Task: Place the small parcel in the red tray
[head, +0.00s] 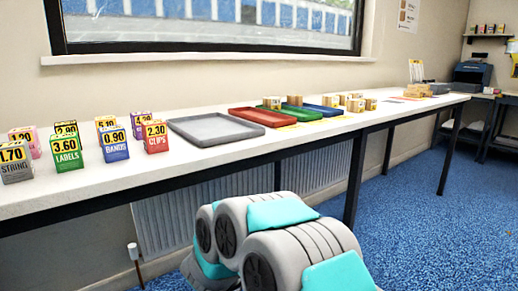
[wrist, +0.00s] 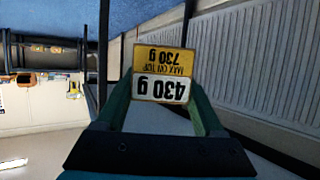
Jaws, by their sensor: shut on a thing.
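The red tray (head: 263,117) lies on the long white counter in the head view, between a grey tray and a green tray, and looks empty. In the wrist view my gripper (wrist: 162,108) is shut on a small parcel (wrist: 161,74). The parcel's face carries a yellow and white label reading 430 g and MAX ON TOP 730 g, upside down in this view. The rest of the parcel is hidden. My gripper and this parcel do not show in the head view, where only my arm links appear below the counter.
A grey tray (head: 213,127), green tray (head: 300,112) and blue tray (head: 325,111) share the counter (head: 238,146) with several cardboard parcels (head: 355,103). Price-marked boxes (head: 67,149) stand at the left. A radiator (head: 180,209) and dark table legs are under the counter.

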